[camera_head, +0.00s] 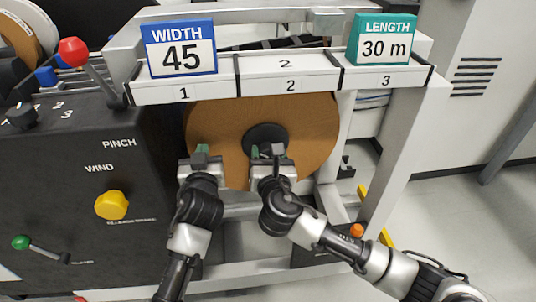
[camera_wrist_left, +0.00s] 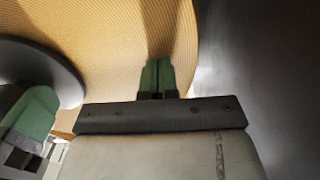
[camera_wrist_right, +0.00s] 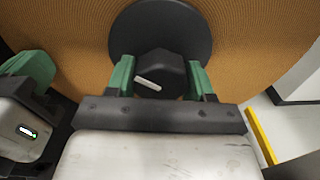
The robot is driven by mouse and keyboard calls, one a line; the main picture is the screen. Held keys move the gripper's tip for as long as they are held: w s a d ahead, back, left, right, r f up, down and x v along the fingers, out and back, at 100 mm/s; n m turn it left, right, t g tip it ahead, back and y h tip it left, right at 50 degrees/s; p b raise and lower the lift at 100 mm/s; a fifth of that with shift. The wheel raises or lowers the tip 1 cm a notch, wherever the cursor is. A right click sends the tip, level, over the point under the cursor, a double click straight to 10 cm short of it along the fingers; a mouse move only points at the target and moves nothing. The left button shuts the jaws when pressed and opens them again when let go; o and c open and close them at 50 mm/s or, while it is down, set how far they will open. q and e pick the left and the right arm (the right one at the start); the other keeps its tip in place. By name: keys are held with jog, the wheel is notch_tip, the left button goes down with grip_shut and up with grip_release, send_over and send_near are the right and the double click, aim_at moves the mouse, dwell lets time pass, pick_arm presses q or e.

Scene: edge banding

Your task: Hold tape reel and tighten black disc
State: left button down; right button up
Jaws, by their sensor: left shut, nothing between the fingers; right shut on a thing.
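The tape reel (camera_head: 310,125) is a large brown-orange disc standing upright below the numbered shelf. The black disc (camera_head: 265,137) sits at its centre, and a black knob with a white mark (camera_wrist_right: 160,74) stands out from it in the right wrist view. My right gripper (camera_head: 267,153) is shut on this knob, with one green finger on each side. My left gripper (camera_head: 201,151) is in front of the reel's lower left part. Its green fingers (camera_wrist_left: 157,78) are together with nothing between them. I cannot tell whether they touch the reel.
A black panel (camera_head: 90,190) with a yellow knob (camera_head: 111,205) and levers stands close on the left. The white shelf (camera_head: 290,86) above the reel carries a blue WIDTH 45 sign (camera_head: 180,48) and a green LENGTH 30 m sign (camera_head: 386,40). Floor shows at right.

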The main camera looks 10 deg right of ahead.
jog(key=m, duration=0.5)
jog(key=shift+a, duration=0.1)
jog(key=m, duration=0.5)
jog(key=shift+r, duration=0.1)
jog(key=shift+m, duration=0.3)
jog(key=o, duration=0.9)
jog(key=shift+s, duration=0.15)
jog(key=s, duration=1.1)
jog(key=shift+s, duration=0.4)
